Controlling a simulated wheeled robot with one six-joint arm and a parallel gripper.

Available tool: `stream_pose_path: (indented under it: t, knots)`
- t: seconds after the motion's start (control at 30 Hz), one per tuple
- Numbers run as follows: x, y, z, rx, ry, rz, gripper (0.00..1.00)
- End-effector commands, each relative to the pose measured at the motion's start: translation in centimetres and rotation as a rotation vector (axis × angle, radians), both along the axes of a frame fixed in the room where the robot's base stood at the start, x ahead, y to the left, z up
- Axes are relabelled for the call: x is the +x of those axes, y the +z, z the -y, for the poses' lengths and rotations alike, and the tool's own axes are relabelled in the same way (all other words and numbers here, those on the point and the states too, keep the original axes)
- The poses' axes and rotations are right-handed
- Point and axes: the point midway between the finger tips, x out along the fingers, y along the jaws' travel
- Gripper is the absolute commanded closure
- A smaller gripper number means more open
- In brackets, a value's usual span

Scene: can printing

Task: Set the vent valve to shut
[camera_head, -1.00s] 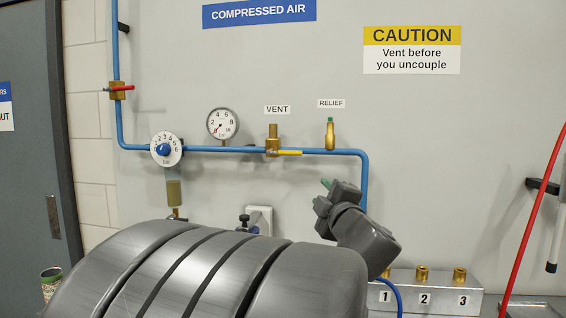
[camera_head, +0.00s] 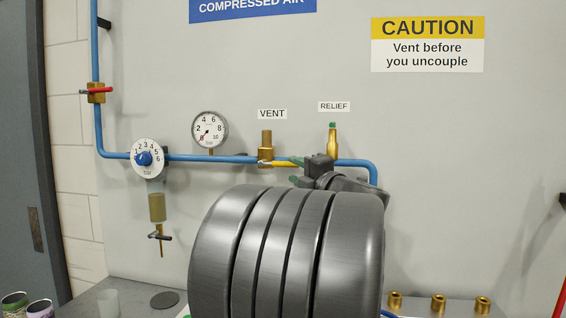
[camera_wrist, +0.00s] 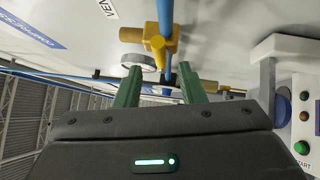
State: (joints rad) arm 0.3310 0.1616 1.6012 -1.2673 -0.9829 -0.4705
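The vent valve (camera_head: 266,152) is a brass body on the blue pipe under the VENT label. Its yellow lever (camera_head: 282,163) points right, roughly along the pipe, in the head view. In the wrist view the brass valve (camera_wrist: 132,35) is at the top middle, with the lever's yellow end (camera_wrist: 158,44) toward me. My gripper (camera_head: 297,171) is just right of the lever's end, pointing left. Its two green fingers, seen in the wrist view (camera_wrist: 158,72), stand apart with nothing gripped between them. Whether a finger touches the lever is unclear.
The brass relief valve (camera_head: 332,143) stands close above my gripper. The pressure gauge (camera_head: 210,131) and regulator dial (camera_head: 147,158) are left on the pipe (camera_head: 190,158). A red-levered valve (camera_head: 96,92) is at far left. Brass couplings (camera_head: 438,303) stand lower right. A button box (camera_wrist: 304,105) shows in the wrist view.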

Motion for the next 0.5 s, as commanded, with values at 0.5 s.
stream_pose_path:
  t: [0.5]
  knots:
    - [5.3,0.9,-3.6,0.0,0.0,0.0,0.64]
